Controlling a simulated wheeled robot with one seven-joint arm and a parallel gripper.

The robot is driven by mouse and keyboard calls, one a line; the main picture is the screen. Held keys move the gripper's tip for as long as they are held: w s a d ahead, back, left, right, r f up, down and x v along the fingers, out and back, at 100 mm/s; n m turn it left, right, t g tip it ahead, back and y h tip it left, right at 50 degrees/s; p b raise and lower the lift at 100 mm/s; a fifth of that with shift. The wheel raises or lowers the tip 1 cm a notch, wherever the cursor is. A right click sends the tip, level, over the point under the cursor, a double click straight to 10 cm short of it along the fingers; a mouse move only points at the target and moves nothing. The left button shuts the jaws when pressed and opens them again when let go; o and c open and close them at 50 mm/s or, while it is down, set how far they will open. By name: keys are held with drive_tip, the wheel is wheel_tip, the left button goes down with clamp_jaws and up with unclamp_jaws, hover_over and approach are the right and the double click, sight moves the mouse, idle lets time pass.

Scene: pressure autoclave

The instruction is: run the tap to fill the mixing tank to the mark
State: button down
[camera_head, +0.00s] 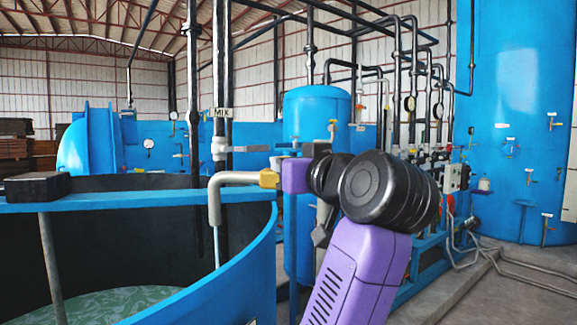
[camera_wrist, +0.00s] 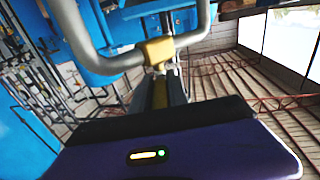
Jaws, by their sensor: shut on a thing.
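The mixing tank (camera_head: 262,262) is a large open blue tank at the left of the head view. Pale green liquid (camera_head: 125,303) lies low inside it, well below the rim. The tap's grey bent pipe (camera_head: 233,179) points its spout down over the tank. The tap has a yellow valve body (camera_head: 269,178), which also shows in the wrist view (camera_wrist: 158,52). My gripper (camera_wrist: 160,88) is shut on the tap's yellow handle (camera_wrist: 160,97).
A dark block (camera_head: 37,187) sits on the tank's crossbeam. A blue cylinder (camera_head: 316,110) and pipework with gauges stand behind my arm. Hoses (camera_head: 520,280) lie on the floor at right.

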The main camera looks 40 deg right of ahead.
drive_tip(key=c, duration=1.3)
unclamp_jaws()
drive_tip(key=shift+b+v, duration=0.8)
drive_tip(key=shift+v, duration=3.1)
